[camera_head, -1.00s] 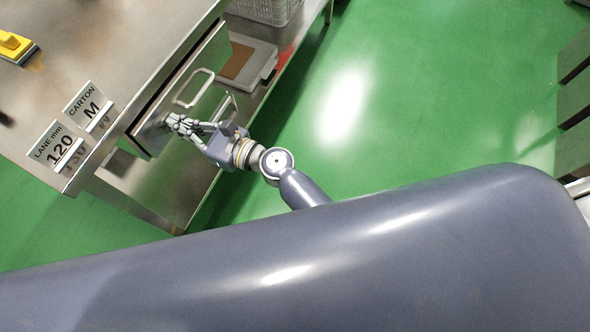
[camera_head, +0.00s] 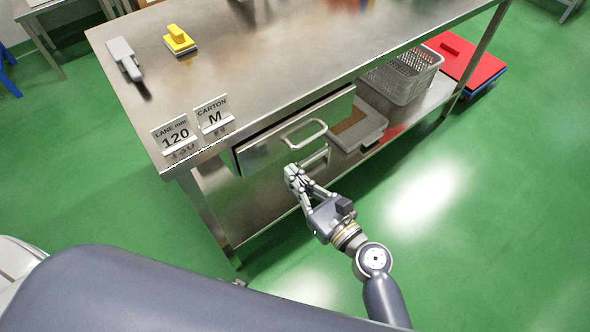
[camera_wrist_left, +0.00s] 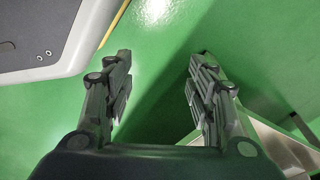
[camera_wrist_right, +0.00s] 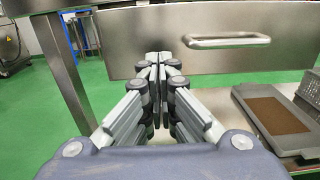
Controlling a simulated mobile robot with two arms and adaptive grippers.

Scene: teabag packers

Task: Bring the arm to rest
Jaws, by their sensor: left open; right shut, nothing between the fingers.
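My right gripper (camera_head: 292,176) is shut and empty, in front of the steel drawer (camera_head: 262,152) below the tabletop. In the right wrist view its fingertips (camera_wrist_right: 154,62) meet in front of the drawer front (camera_wrist_right: 130,45), left of the drawer's bar handle (camera_wrist_right: 228,41). The head view also shows the handle (camera_head: 304,132), just above the fingertips. The drawer stands slightly out from under the tabletop.
The steel table (camera_head: 235,75) carries a yellow-handled block (camera_head: 179,40), a grey handheld tool (camera_head: 124,58) and two label signs (camera_head: 193,124). The lower shelf holds a grey tray (camera_head: 358,128) and a basket (camera_head: 402,76). A red-topped stack (camera_head: 466,62) stands behind. Green floor is open at right.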

